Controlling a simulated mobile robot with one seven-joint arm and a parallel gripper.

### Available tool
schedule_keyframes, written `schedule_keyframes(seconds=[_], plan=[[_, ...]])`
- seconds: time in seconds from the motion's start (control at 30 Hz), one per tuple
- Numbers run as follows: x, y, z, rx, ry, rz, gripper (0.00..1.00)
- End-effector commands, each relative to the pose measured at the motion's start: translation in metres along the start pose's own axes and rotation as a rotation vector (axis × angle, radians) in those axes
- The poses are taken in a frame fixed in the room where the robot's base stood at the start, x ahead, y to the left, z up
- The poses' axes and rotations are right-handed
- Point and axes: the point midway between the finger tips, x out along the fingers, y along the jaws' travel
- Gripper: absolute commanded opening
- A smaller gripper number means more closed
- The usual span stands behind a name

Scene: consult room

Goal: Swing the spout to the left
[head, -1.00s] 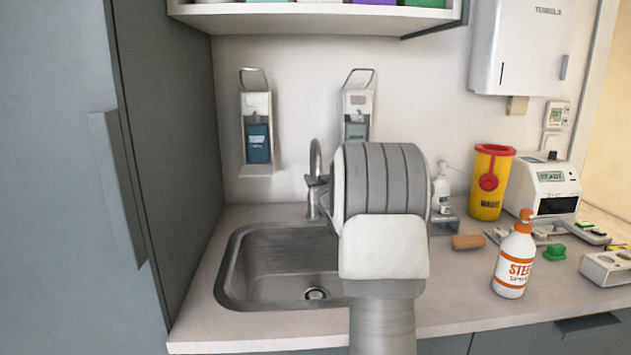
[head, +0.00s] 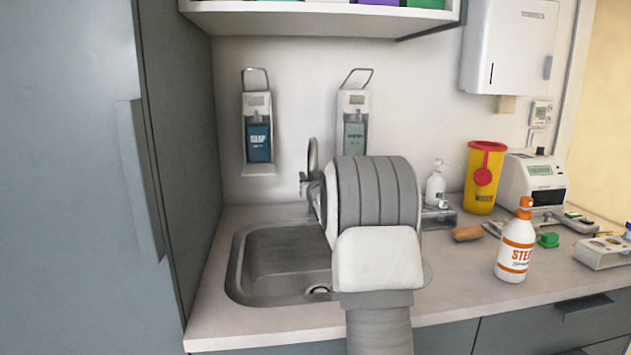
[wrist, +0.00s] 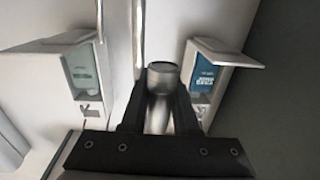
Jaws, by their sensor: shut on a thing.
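The tap's curved metal spout (head: 313,157) rises behind the sink (head: 240,272) in the head view, between the two wall dispensers. Its lower part and the tap body are partly covered by my arm. In the wrist view, my gripper (wrist: 160,105) has its two dark fingers on either side of a round metal tap part (wrist: 163,72) and is shut on it. I cannot tell exactly where along the spout the fingers press. In the head view my wrist hides most of the gripper.
A blue-labelled soap dispenser (head: 257,130) and a second dispenser (head: 353,122) hang on the wall. A tall grey cabinet (head: 170,130) stands close on the left. To the right are a spray bottle (head: 515,248), a yellow bin (head: 484,180) and a white device (head: 530,178).

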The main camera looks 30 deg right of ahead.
Motion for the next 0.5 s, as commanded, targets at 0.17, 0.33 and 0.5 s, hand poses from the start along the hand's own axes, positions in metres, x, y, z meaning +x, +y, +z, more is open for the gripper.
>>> schedule_keyframes(seconds=[0.17, 0.33, 0.5], plan=[[0.005, -0.013, 0.001, 0.0, 0.002, -0.011, 0.0], [0.012, -0.026, 0.002, -0.001, 0.003, -0.013, 0.0], [0.02, -0.038, 0.001, -0.001, 0.002, -0.012, 0.0]])
